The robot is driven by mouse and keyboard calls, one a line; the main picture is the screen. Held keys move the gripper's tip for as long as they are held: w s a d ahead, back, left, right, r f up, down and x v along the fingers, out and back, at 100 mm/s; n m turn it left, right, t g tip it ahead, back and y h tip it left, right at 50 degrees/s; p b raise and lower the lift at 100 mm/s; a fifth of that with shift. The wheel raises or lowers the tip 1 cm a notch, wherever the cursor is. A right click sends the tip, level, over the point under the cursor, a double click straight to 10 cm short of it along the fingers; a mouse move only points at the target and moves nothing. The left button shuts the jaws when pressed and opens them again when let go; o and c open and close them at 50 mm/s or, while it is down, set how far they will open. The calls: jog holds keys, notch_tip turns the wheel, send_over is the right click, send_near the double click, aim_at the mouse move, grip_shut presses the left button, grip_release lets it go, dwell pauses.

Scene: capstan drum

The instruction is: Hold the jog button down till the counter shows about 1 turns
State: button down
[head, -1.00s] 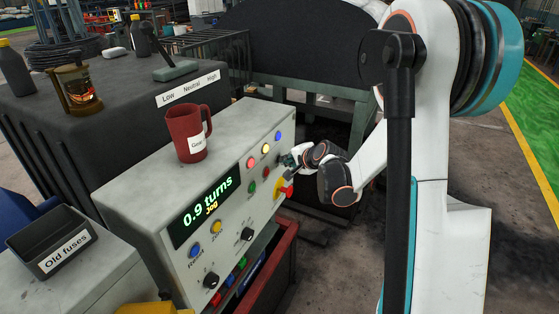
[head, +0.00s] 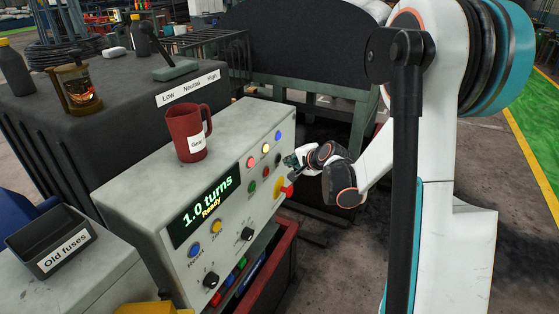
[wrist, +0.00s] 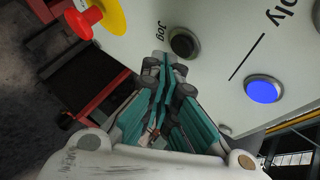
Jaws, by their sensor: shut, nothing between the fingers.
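The counter display (head: 207,210) on the grey control box (head: 150,195) reads "1.0 turns" with "Ready" beneath it. My gripper (head: 291,161) is at the right end of the box's front panel. In the wrist view my gripper (wrist: 163,62) is shut and empty, its teal fingertips pointing at the panel. The dark round jog button (wrist: 184,43), marked "Jog", shows just beside the fingertips. It looks clear of them, though the exact gap is hard to judge.
A yellow disc with a red knob (wrist: 82,22) is close left of my fingertips in the wrist view. A blue button (wrist: 263,90) is to the right. A red mug (head: 187,133) stands on the box. A red bin (head: 280,255) sits below the panel.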

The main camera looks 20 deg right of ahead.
dwell(0.3)
jog(key=shift+s+d, duration=0.8)
jog(key=shift+s, duration=0.25)
jog(key=shift+s+d, duration=0.75)
jog(key=shift+s, duration=0.25)
